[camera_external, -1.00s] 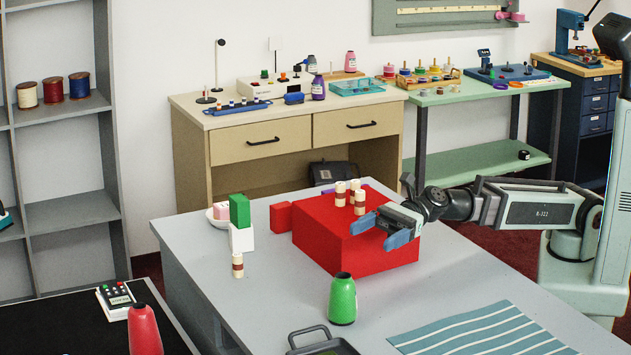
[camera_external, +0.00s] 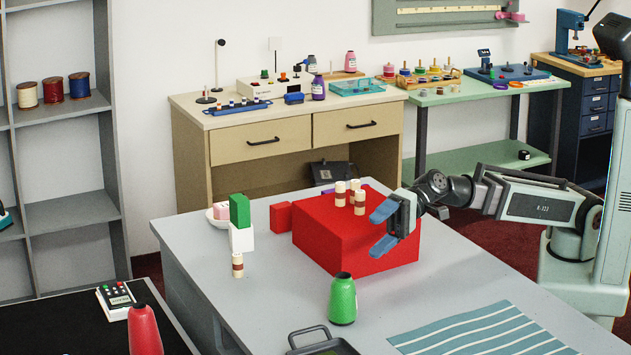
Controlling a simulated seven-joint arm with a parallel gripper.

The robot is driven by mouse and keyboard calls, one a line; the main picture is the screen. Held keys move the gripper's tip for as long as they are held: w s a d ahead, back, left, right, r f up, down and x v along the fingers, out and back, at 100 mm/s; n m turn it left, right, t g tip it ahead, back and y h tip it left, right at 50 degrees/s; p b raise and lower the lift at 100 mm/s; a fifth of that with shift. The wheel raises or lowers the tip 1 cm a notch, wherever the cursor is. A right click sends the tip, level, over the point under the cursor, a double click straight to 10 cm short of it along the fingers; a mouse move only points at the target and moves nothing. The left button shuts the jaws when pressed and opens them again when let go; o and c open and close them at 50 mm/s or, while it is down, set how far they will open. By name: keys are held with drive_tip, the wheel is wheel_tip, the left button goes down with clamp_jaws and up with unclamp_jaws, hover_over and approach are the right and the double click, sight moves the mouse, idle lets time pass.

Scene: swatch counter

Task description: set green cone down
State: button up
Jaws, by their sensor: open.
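The green cone (camera_external: 342,299) is a rounded, bottle-like shape with a dark top. It stands upright on the grey table (camera_external: 460,270), in front of the large red block (camera_external: 340,240). My gripper (camera_external: 378,230) is open and empty, with its blue fingers spread apart. In the picture it overlaps the right part of the red block, above and to the right of the green cone, and is apart from the cone. Whether it touches the red block cannot be told.
Several cream-and-brown spools (camera_external: 359,200) stand on the red block. A green block (camera_external: 239,211) sits on a white block (camera_external: 241,238) at left, near a small red block (camera_external: 281,217). A dark tray (camera_external: 325,346) and striped cloth (camera_external: 480,332) lie in front.

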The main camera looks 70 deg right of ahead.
drive_tip(key=n, duration=0.4)
drive_tip(key=n+h, duration=0.2)
drive_tip(key=n, duration=1)
approach(343, 293)
drive_tip(key=w+f, duration=0.1)
drive_tip(key=w+a+f, duration=0.1)
drive_tip(key=w, duration=0.1)
drive_tip(key=shift+w+a+f, duration=0.1)
drive_tip(key=shift+f, duration=0.25)
drive_tip(key=shift+s+x, duration=0.2)
drive_tip(key=shift+x, duration=1.2)
drive_tip(key=shift+s+x, duration=0.2)
drive_tip(key=shift+x, duration=1.25)
drive_tip(key=shift+a+f, duration=0.1)
drive_tip(key=shift+f, duration=0.05)
drive_tip(key=shift+c, duration=0.2)
drive_tip(key=c, duration=1.2)
